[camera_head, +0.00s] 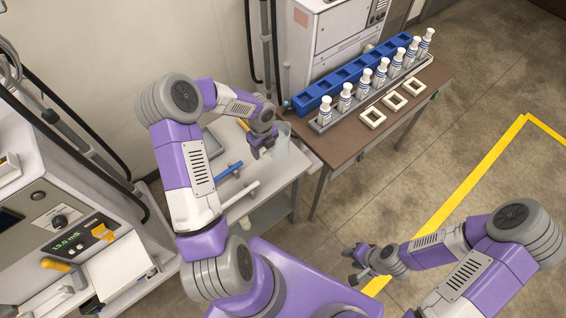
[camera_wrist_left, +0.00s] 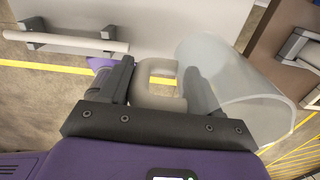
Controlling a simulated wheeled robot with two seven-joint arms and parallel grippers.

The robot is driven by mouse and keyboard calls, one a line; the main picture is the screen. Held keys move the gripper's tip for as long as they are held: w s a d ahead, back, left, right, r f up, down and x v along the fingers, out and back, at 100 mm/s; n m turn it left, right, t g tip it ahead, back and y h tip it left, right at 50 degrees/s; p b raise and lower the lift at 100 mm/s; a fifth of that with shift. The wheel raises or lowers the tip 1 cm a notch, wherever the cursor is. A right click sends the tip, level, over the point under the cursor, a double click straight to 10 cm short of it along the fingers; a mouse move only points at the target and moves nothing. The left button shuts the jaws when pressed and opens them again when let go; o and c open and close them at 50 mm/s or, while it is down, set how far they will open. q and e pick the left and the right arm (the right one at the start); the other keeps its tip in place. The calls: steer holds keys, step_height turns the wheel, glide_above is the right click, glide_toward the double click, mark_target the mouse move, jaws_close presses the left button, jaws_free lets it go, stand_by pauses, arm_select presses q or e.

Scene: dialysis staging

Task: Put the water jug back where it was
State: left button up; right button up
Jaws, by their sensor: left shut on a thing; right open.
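The water jug (camera_head: 281,138) is a translucent, pale container near the right edge of the white side table. In the left wrist view the jug (camera_wrist_left: 240,75) appears large and tilted in the picture, with a pale grey handle (camera_wrist_left: 158,100) at its left. My left gripper (camera_head: 262,150) is shut on the handle, with a dark finger on either side of it; the gripper also shows in the left wrist view (camera_wrist_left: 158,82). I cannot tell whether the jug touches the table. My right gripper (camera_head: 363,263) is open and empty over the floor at lower right.
The white table (camera_head: 279,178) also carries a blue-handled bar (camera_head: 229,170), a white-handled bar (camera_head: 240,195) and a grey tray (camera_head: 211,143). A brown table (camera_head: 336,158) holds a blue rack (camera_head: 350,80), several white bottles and three white square frames. A dialysis machine (camera_head: 60,225) stands left.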

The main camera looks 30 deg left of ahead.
arm_select(q)
steer(key=f, duration=0.1)
steer(key=w+f, duration=0.1)
steer(key=shift+f, duration=0.35)
steer(key=shift+s+f+b, duration=0.15)
steer(key=shift+f+b, duration=0.15)
steer(key=shift+f, duration=3.65)
arm_select(e)
steer(key=shift+w+f, duration=0.35)
steer(key=shift+f, duration=0.15)
steer(key=shift+f, duration=0.1)
arm_select(q)
steer(key=shift+f, duration=0.15)
steer(key=o, duration=1.5)
